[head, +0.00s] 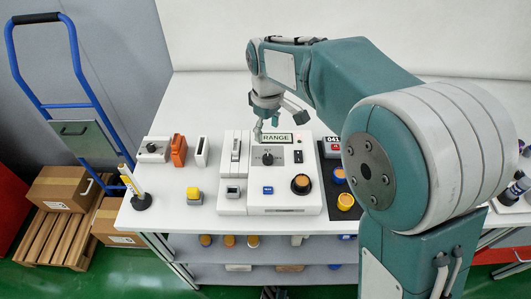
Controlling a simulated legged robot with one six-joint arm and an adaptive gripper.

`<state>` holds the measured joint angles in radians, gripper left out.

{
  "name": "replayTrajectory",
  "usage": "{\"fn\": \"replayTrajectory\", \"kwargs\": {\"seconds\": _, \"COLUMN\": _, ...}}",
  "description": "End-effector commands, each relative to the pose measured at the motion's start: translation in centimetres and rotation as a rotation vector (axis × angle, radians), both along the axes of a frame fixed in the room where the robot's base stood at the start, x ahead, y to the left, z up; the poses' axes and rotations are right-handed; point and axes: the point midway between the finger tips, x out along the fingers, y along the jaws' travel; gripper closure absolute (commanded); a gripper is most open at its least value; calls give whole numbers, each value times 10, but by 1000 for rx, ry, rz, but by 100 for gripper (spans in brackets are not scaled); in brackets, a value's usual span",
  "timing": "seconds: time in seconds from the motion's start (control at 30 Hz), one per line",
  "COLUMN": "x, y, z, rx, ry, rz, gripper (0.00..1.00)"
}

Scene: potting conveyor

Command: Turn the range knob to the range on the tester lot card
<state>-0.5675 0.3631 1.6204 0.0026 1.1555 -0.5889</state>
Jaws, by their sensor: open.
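A larger black and orange knob (301,184) is at the lower right of the tester. My gripper (277,122) is open and empty at the tester's back edge, above and behind the small knob; one finger overlaps the label's left end. I cannot make out a readable lot card.
Left of the tester are a lever unit (235,155), an orange block (179,151), a small knob box (153,149) and a yellow-topped button box (195,196). A marker post (140,200) stands at the left edge.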

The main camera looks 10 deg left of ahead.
Motion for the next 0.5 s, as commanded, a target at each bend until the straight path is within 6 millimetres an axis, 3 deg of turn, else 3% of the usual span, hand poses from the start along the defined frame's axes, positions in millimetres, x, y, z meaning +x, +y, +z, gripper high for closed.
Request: {"fn": "replayTrajectory", "kwargs": {"seconds": 0.5, "x": 0, "y": 2, "z": -89, "rx": -5, "ry": 3, "rz": -2, "gripper": 24}}
